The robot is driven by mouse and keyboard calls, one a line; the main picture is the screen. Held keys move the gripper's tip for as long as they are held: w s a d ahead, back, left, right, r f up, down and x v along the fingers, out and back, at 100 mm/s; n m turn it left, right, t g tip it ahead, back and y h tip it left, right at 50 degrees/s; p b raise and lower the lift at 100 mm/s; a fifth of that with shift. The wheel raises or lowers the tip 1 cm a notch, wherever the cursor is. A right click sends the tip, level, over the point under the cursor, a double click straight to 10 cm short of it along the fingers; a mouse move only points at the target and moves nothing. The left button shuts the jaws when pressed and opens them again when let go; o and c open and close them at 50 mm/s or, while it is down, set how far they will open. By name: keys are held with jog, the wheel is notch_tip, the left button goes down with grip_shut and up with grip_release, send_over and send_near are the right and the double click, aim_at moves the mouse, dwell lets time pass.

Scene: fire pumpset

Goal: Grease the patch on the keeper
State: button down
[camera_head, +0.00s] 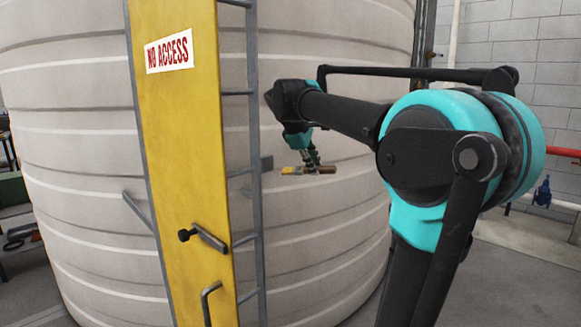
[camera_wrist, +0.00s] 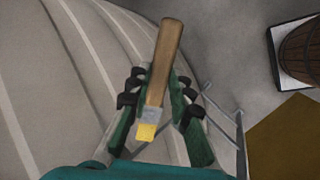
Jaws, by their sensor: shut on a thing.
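A brush (camera_head: 320,170) with a wooden handle and yellow bristles is in my gripper (camera_head: 311,160). It lies nearly level, bristles pointing left toward the ladder, in front of the tank wall. In the wrist view the brush (camera_wrist: 164,62) lies between the fingers of my gripper (camera_wrist: 157,92), which are shut on its handle. Its bristles point down in that picture and touch nothing I can see. No grease patch can be made out.
A yellow "NO ACCESS" panel (camera_head: 185,120) covers the ladder (camera_head: 252,110). A black-knobbed lever (camera_head: 207,238) and a grey handle (camera_head: 207,300) stick out from it. The ribbed tank (camera_head: 75,130) stands behind. A wooden barrel (camera_wrist: 302,50) shows in the wrist view.

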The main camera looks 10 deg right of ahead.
jog(key=shift+w+a, duration=0.1)
jog(key=shift+w+a, duration=0.7)
jog(key=shift+w, duration=0.25)
jog(key=shift+w+a, duration=0.7)
jog(key=shift+w, duration=0.3)
jog(key=shift+w+a, duration=0.7)
jog(key=shift+w, duration=0.25)
jog(key=shift+w+a, duration=0.45)
jog(key=shift+w, duration=0.2)
jog(key=shift+d, duration=0.1)
jog(key=w+d, duration=0.2)
jog(key=d, duration=0.1)
jog(key=shift+w, duration=0.1)
jog(key=shift+s+a, duration=0.55)
jog(key=shift+a, duration=0.25)
jog(key=shift+s+a, duration=0.55)
jog(key=shift+a, duration=0.25)
